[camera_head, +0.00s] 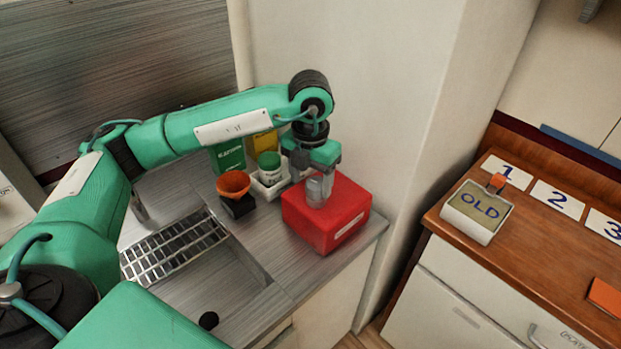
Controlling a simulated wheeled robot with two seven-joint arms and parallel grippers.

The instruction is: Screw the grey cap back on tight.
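A red can (327,222) stands on the grey worktop near its right front corner. The grey cap (318,191) shows at the top of the can, upright; whether it sits on the neck or just above it I cannot tell. My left gripper (315,174) points down right over the can, with its fingers at either side of the cap's upper part. Whether the fingers press on the cap is too small to see. The can's opening and the thread are hidden. My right gripper is not in view.
A sink with a metal rack (175,248) lies further left. A wooden counter at right holds an OLD box (477,211) and numbered cards.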

